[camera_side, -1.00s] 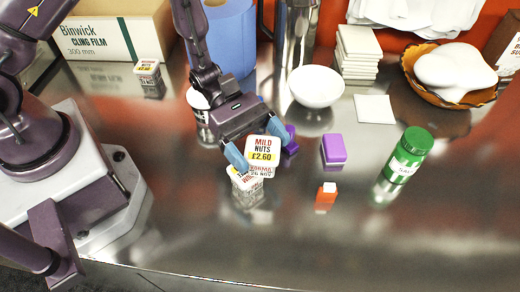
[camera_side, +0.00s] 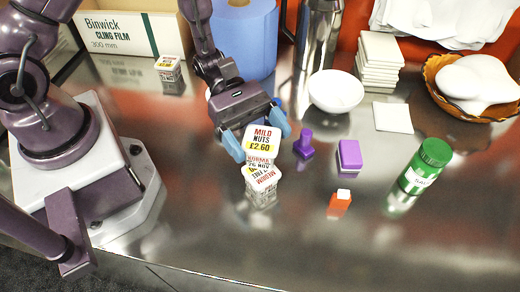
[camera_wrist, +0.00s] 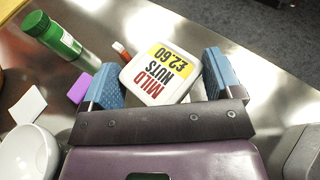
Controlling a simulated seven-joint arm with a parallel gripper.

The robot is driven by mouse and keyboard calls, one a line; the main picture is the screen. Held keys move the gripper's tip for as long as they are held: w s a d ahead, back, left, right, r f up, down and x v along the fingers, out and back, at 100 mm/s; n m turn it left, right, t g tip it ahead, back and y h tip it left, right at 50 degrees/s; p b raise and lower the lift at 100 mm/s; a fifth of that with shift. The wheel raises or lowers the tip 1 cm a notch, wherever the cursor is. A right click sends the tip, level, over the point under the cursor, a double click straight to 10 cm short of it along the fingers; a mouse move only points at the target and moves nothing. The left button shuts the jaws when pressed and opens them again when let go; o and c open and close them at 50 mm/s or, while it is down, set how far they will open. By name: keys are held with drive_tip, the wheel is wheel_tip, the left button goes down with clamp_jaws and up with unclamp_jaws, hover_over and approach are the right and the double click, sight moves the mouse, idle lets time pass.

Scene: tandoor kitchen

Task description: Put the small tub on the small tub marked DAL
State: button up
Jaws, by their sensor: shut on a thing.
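My gripper (camera_side: 258,143) is shut on a small white tub (camera_side: 263,139) whose lid reads MILD NUTS £2.60. Its side label reads KORMA. The held tub also shows in the wrist view (camera_wrist: 160,74), between the blue fingers (camera_wrist: 165,85). Another small white tub (camera_side: 262,178) stands on the counter directly below and in front of it in the side view. Its lid lettering is red and partly covered, and I cannot read DAL for certain. The held tub overlaps its back edge in the picture; I cannot tell whether they touch. The wrist view hides the lower tub.
A third small tub (camera_side: 169,69) stands by the cling film box (camera_side: 120,35). To the right are a purple stamp (camera_side: 304,144), a purple box (camera_side: 349,156), an orange item (camera_side: 339,204), a green shaker (camera_side: 425,166) and a white bowl (camera_side: 336,91). The front counter is clear.

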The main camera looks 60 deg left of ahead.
sight(257, 149)
drive_tip(key=shift+f, duration=1.95)
drive_tip(key=o, duration=0.9)
drive_tip(key=shift+f, duration=0.15)
drive_tip(key=shift+a+r, duration=0.2)
drive_tip(key=shift+a, duration=0.1)
drive_tip(key=v, duration=1.1)
drive_tip(key=s+a+r+m+t+y, duration=0.1)
drive_tip(key=s+r+m+t+y, duration=0.1)
drive_tip(key=r+m+y, duration=0.3)
drive_tip(key=s+a+r+m+t+y, duration=0.1)
drive_tip(key=s+a+r+m+y, duration=0.1)
drive_tip(key=r+m, duration=0.5)
drive_tip(key=s+a+r+m+t+y, duration=0.2)
drive_tip(key=s+r+m+y, duration=0.2)
drive_tip(key=r, duration=0.7)
drive_tip(key=shift+s+a+r+m+t+y, duration=0.1)
drive_tip(key=shift+s+m+t+y, duration=0.1)
drive_tip(key=shift+m+y, duration=0.5)
drive_tip(key=shift+s+r+m+t+y, duration=0.15)
drive_tip(key=shift+m+y, duration=0.15)
drive_tip(key=shift+y, duration=0.8)
